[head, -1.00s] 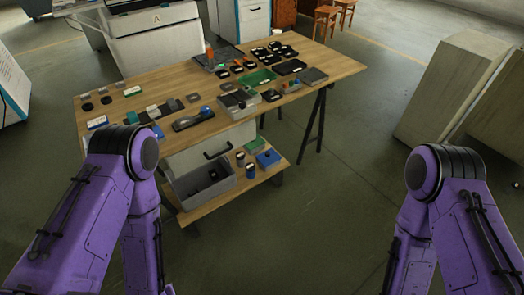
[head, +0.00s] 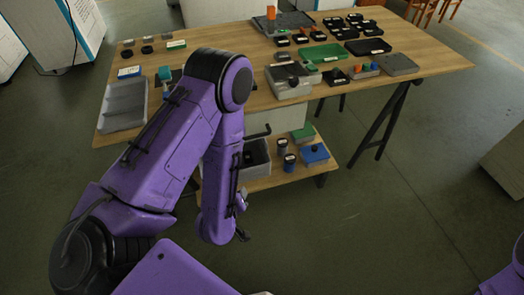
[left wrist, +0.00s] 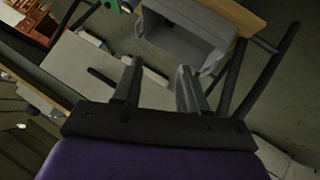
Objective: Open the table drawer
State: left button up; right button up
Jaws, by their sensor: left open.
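The table drawer has a pale front (head: 285,118) under the wooden top and seems shut. Its dark handle (head: 258,132) shows just right of my left arm, which hides much of the front. In the left wrist view the pale front (left wrist: 70,78) lies at left, with the dark handle (left wrist: 101,78) a little left of the fingers. My left gripper (left wrist: 157,72) is open, with nothing between its fingers, and apart from the handle. In the head view my forearm mostly hides this gripper. My right gripper is out of view.
A grey bin (left wrist: 185,35) stands on the lower wooden shelf (head: 262,183), beside dark jars and a blue box (head: 314,154). The tabletop (head: 440,50) holds trays and small parts. A trestle leg (head: 380,125) stands at right.

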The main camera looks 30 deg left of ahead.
pick_arm(q)
jog(key=w+f+n+t+y+b, duration=0.1)
jog(key=w+f+n+t+b, duration=0.35)
jog(key=b, duration=0.45)
jog(key=n+t+y+b, duration=0.4)
jog(key=n+b, duration=0.3)
jog(key=b, duration=0.4)
send_near(256, 136)
jog(key=x, duration=0.6)
jog(key=b+x, duration=0.1)
jog(key=x, duration=0.3)
jog(key=shift+a+f, duration=0.1)
jog(key=shift+f, duration=0.25)
jog(key=shift+w+a, duration=0.15)
jog(key=shift+w, duration=0.1)
grip_shut()
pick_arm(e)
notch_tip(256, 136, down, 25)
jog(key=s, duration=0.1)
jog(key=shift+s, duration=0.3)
